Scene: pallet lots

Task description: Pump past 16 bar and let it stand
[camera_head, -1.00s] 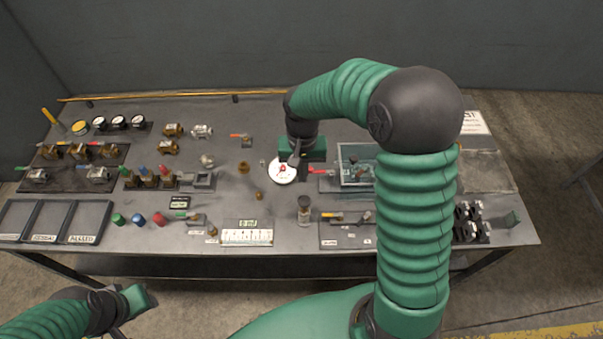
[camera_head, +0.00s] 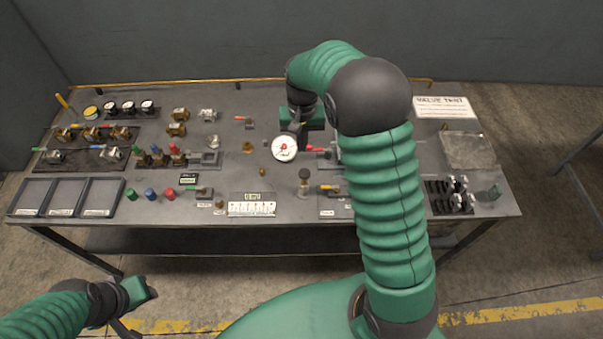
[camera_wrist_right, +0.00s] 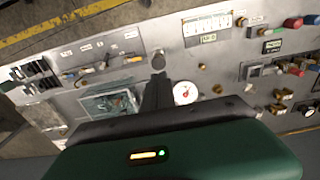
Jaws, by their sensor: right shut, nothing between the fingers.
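A round white gauge (camera_head: 284,148) with a red needle stands near the middle of the bench; it also shows in the right wrist view (camera_wrist_right: 185,93). Its reading is too small to tell. A red-handled lever (camera_head: 318,149) is just right of it. A clear-walled tank (camera_wrist_right: 108,103) shows in the wrist view; my arm mostly hides it in the head view. My right gripper (camera_head: 297,128) is shut and empty, pointing down just above and behind the gauge in the picture; I cannot tell if it touches anything. My left gripper (camera_head: 143,290) is low at left, off the bench, its jaws unclear.
Three empty trays (camera_head: 66,197) lie at the bench's left. Valves, small gauges and coloured caps crowd the left half. A small digital display (camera_head: 258,197) and an orange-handled lever (camera_head: 330,187) are at the front. A flat grey plate (camera_head: 462,148) lies at right.

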